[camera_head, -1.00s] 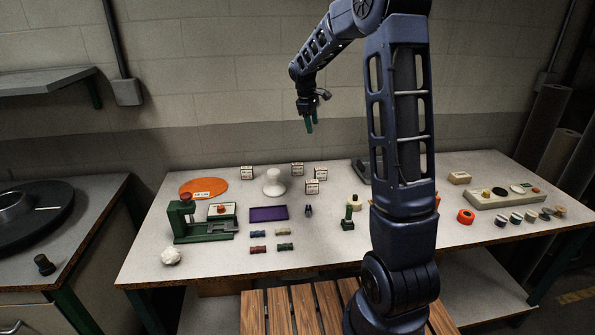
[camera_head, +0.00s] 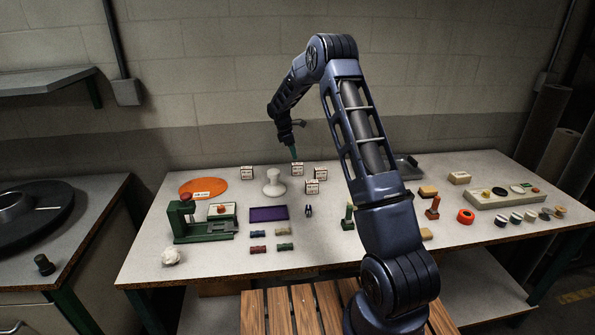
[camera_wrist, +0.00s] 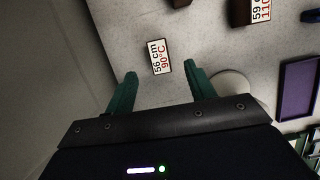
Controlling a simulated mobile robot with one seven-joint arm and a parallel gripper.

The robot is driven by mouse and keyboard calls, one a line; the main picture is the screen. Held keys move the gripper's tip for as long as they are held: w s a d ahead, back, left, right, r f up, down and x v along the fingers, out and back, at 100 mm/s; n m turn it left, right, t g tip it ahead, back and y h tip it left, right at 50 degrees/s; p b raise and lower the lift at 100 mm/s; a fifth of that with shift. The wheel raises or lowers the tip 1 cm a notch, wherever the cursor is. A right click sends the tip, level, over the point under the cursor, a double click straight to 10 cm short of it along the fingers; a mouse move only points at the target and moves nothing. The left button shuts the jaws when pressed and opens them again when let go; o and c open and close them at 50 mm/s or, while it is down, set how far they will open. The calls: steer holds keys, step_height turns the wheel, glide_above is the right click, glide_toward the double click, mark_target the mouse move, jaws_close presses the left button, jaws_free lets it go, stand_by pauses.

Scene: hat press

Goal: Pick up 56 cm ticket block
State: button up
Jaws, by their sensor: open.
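The 56 cm ticket block (camera_wrist: 159,57) shows in the wrist view with a white label reading 56 cm and 90°C, lying just beyond and between my fingertips. In the head view it looks to be the small white-faced block (camera_head: 297,170) at the back of the table. My gripper (camera_wrist: 160,70) is open and empty, its two green fingers apart. In the head view my gripper (camera_head: 294,154) hangs just above and behind that block, fingers pointing down. It does not appear to touch it.
Similar blocks stand close by at right (camera_head: 320,173), in front (camera_head: 312,187) and at left (camera_head: 247,172). A white rounded stand (camera_head: 274,184) is close in front. A purple tray (camera_head: 269,214) lies nearer me. The wall rises behind the table.

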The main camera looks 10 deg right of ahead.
mark_target(298, 164)
steer(key=x, duration=1)
steer(key=shift+w+a, duration=0.15)
steer(key=c, duration=1.1)
steer(key=shift+o, duration=0.2)
steer(key=shift+r, duration=0.1)
